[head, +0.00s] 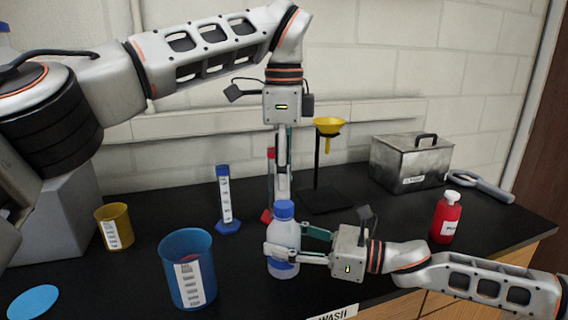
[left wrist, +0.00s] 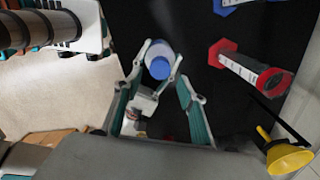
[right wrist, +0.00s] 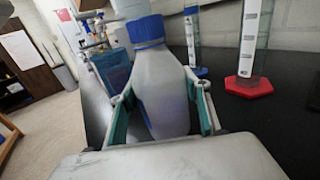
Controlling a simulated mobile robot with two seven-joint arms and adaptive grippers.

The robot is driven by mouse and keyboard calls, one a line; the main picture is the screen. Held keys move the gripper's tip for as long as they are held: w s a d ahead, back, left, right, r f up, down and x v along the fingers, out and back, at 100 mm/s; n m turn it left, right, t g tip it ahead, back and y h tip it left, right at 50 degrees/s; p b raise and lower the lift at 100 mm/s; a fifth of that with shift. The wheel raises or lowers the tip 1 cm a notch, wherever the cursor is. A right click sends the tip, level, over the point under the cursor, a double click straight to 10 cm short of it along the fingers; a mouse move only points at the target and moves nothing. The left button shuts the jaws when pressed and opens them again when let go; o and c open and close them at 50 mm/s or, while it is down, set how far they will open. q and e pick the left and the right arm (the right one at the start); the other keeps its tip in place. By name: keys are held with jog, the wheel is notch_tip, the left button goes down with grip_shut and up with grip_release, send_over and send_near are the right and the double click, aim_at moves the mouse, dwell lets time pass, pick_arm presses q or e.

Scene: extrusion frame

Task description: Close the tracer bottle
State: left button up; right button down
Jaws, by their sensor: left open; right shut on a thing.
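The tracer bottle is a translucent white bottle (head: 283,240) with a blue cap (head: 284,209) on its top. It stands upright at the front of the black bench. My right gripper (head: 272,255) is shut on the bottle's body from the right; the right wrist view shows both fingers around the bottle (right wrist: 162,95). My left gripper (head: 283,190) points straight down above the cap. In the left wrist view its open fingers are on either side of the blue cap (left wrist: 159,68). I cannot tell whether they touch the cap, or whether the cap is tight.
A blue beaker (head: 188,270) stands left of the bottle, with a yellow beaker (head: 114,227) and a blue-capped cylinder (head: 225,200) behind. A red-based cylinder (head: 269,180) and yellow funnel stand (head: 328,128) are behind. A red bottle (head: 445,218) and metal box (head: 411,162) stand right.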

aim_at(284, 203)
pick_arm(q)
jog(key=shift+f, duration=2.6)
jog(key=c, duration=1.2)
jog(key=shift+o, duration=0.2)
grip_shut()
